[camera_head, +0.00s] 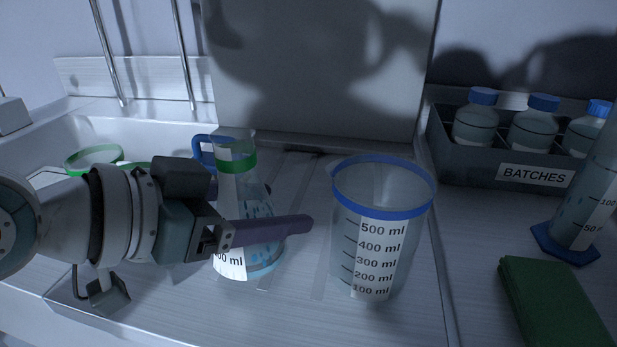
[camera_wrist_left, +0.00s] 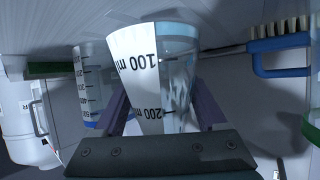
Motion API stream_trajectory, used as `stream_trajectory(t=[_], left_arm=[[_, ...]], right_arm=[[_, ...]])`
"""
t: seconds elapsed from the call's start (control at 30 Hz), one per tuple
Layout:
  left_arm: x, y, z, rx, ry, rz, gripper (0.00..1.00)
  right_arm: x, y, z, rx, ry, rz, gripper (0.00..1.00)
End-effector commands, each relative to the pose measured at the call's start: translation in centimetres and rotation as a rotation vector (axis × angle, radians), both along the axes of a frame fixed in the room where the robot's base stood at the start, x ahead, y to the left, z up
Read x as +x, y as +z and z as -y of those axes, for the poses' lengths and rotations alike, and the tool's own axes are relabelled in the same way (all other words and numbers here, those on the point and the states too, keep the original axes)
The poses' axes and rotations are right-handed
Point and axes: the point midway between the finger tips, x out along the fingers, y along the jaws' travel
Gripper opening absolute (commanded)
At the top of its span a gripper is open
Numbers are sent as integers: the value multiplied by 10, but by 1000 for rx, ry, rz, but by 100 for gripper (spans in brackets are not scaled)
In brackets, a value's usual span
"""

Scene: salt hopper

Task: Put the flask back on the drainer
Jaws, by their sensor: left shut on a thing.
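The flask (camera_head: 236,180) is a clear cone with a green neck band, a white scale label and some bluish liquid low inside. It is upright over the pale grooved drainer (camera_head: 300,270). I cannot tell whether its base touches the drainer. My left gripper (camera_head: 288,208) is shut around the flask's body, with one purple finger across its front. In the left wrist view the flask (camera_wrist_left: 155,70) appears inverted between the two fingers (camera_wrist_left: 162,95). The near finger hides part of its lower body. My right gripper is not in view.
A blue-rimmed beaker (camera_head: 383,230) stands right of the flask. A dark "BATCHES" crate (camera_head: 480,166) with blue-capped bottles, a cylinder (camera_head: 585,205) and a green block (camera_head: 555,300) are further right. The sink (camera_head: 150,130) is left. A blue-handled brush (camera_wrist_left: 280,42) is near the flask.

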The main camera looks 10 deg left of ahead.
Motion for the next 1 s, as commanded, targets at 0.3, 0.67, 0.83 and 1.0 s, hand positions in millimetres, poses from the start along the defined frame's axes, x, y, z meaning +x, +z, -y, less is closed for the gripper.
stream_trajectory(t=[0.3, 0.67, 0.83, 1.0], left_arm=[[0, -17, 0, -1, 1, 3, 0], [0, -20, 0, 0, 1, 1, 91], [0, -20, 0, 0, 1, 0, 100], [0, -18, 0, -1, 1, 1, 100]], right_arm=[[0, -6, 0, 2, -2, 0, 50], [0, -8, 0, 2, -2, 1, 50], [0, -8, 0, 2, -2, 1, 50], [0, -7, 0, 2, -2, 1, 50]])
